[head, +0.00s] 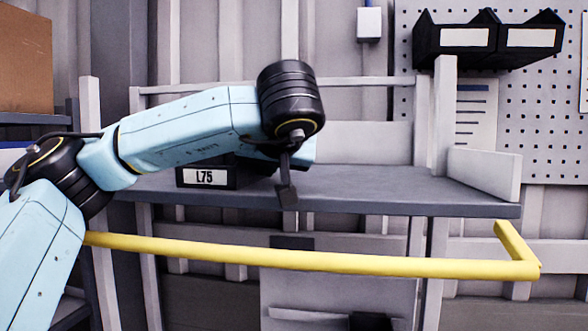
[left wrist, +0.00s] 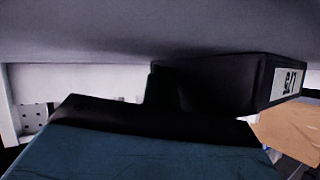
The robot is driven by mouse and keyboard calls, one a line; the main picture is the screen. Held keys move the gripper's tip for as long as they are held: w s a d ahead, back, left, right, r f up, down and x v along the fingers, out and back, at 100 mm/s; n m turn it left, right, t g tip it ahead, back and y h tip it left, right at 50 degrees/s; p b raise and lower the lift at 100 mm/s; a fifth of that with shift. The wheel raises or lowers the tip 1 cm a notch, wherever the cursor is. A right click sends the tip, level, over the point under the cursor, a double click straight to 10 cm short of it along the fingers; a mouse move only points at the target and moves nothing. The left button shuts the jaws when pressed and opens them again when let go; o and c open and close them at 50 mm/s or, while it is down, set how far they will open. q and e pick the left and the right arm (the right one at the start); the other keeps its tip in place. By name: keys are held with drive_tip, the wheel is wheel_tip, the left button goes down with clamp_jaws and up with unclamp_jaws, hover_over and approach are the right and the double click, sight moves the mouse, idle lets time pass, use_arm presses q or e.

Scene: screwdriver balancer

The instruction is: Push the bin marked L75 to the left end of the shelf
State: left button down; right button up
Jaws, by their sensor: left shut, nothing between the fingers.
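The black bin marked L75 (head: 240,176) sits on the grey shelf (head: 390,190), left of the middle, partly hidden behind my left arm. Its white label faces the front. In the left wrist view, which is upside down, the bin (left wrist: 215,82) shows with its label on the right. My left gripper (head: 287,194) is shut and empty, pointing down just right of the bin in the head view. In the wrist view the dark finger (left wrist: 158,90) is right beside the bin's side; I cannot tell whether they touch. My right gripper is out of view.
A yellow rail (head: 310,258) runs in front of and below the shelf. A white upright board (head: 484,174) closes the shelf's right end. The shelf is clear right of my gripper. Two black bins (head: 487,38) hang on the pegboard. A cardboard box (head: 25,60) stands far left.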

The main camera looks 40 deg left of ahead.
sight(200, 163)
use_arm(q)
drive_tip(key=shift+s+a, duration=0.3)
drive_tip(key=shift+a, duration=0.3)
drive_tip(key=shift+s+a, duration=0.3)
drive_tip(key=shift+a, duration=0.3)
drive_tip(key=shift+s+a+r, duration=0.1)
drive_tip(key=shift+s+a, duration=1.45)
drive_tip(key=shift+a, duration=0.2)
drive_tip(key=shift+s+a+r, duration=0.1)
drive_tip(key=shift+s+a, duration=0.55)
drive_tip(key=shift+a, duration=0.3)
drive_tip(key=shift+s+a+r, duration=0.1)
drive_tip(key=shift+s+a, duration=0.55)
drive_tip(key=shift+a, duration=0.3)
drive_tip(key=shift+s+a+f, duration=0.1)
drive_tip(key=shift+s+a, duration=0.1)
drive_tip(key=shift+a, duration=0.5)
drive_tip(key=shift+s+a+f, duration=0.1)
drive_tip(key=shift+s+a, duration=0.1)
drive_tip(key=shift+a, duration=0.45)
drive_tip(key=shift+w+a, duration=0.1)
drive_tip(key=shift+a, duration=1.05)
